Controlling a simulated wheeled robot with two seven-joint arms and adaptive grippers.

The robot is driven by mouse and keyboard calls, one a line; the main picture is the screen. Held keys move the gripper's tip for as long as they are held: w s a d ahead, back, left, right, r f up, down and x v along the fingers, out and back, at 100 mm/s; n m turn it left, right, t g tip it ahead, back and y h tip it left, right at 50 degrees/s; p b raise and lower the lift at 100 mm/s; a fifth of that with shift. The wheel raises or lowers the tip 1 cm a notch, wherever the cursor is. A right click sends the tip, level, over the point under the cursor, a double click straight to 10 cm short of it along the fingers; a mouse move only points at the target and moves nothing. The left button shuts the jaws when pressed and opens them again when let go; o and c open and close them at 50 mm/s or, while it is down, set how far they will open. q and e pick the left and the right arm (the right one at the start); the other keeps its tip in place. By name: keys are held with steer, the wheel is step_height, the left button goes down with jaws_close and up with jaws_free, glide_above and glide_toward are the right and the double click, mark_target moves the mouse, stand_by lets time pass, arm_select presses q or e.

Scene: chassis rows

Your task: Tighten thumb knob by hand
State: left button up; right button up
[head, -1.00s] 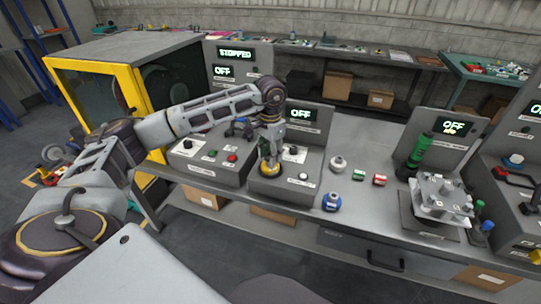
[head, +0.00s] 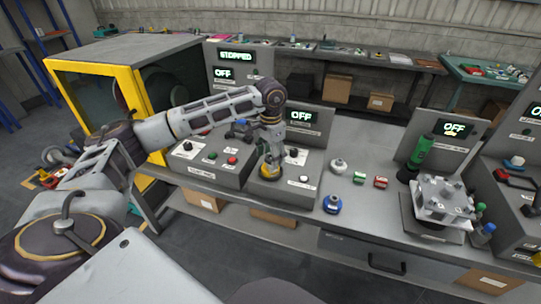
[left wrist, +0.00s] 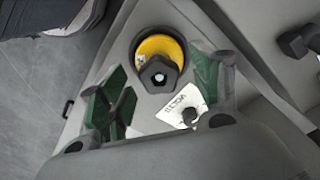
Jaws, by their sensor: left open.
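A dark knob with a faceted head (left wrist: 160,74) sits in a yellow ring on a grey control box, in the left wrist view. In the head view the yellow ring (head: 268,172) shows just below my left gripper (head: 271,157). In the left wrist view my left gripper (left wrist: 158,92) is open, with one green-padded finger on each side near the knob. Nothing is held between the fingers. Whether a finger touches the knob I cannot tell. My right gripper is not in view.
A smaller black knob on a white label (left wrist: 189,115) is close to the right finger. A box with buttons (head: 212,158) stands left of the gripper. A metal fixture (head: 443,200) stands farther right.

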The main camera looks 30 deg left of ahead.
arm_select(q)
steer(key=shift+r, duration=0.2)
steer(key=shift+r, duration=3.85)
steer(key=shift+r, duration=0.1)
